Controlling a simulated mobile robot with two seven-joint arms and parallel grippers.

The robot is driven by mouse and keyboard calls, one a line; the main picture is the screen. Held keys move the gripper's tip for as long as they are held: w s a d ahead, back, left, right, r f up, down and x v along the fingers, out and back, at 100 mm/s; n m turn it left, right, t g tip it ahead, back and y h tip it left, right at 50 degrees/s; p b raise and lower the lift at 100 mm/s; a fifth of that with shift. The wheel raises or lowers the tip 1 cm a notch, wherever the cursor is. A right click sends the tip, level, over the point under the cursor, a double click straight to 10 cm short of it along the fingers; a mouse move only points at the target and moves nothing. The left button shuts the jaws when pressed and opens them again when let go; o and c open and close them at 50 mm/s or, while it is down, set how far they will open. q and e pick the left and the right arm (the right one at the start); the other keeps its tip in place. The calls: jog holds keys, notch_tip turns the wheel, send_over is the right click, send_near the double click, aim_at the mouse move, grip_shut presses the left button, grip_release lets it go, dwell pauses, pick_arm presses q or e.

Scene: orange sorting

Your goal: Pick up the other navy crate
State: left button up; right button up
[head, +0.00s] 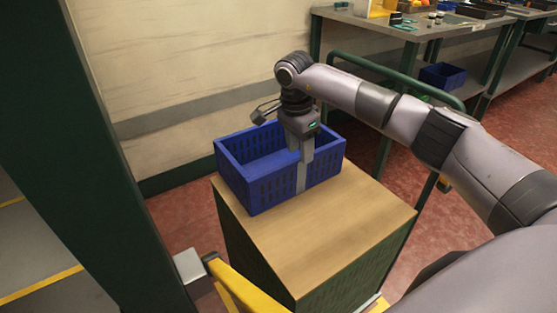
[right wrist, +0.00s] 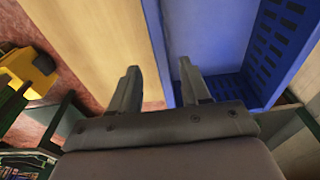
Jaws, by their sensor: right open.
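A navy crate (head: 258,178) with slotted walls stands upright on a wood-topped cabinet; its inside looks empty. My right gripper (head: 303,170) points down at the crate's near right wall. In the right wrist view, the open fingers (right wrist: 158,88) stand on either side of the crate wall (right wrist: 157,40), one over the inside and one outside. I cannot tell whether either finger touches it. A second blue crate (head: 443,75) sits farther back, by the workbench. My left gripper is not in view.
The cabinet top (head: 325,225) is bare in front of the crate. A dark green post (head: 95,150) stands close at the left. A green rail (head: 385,70) runs behind the cabinet. A workbench (head: 430,28) with small items stands at the back right.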

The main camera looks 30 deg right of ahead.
aim_at(300, 159)
jog(key=f, duration=0.4)
jog(key=shift+w+d+f, duration=0.15)
jog(key=shift+d, duration=0.2)
grip_shut()
jog(key=shift+w, duration=0.1)
dwell(0.9)
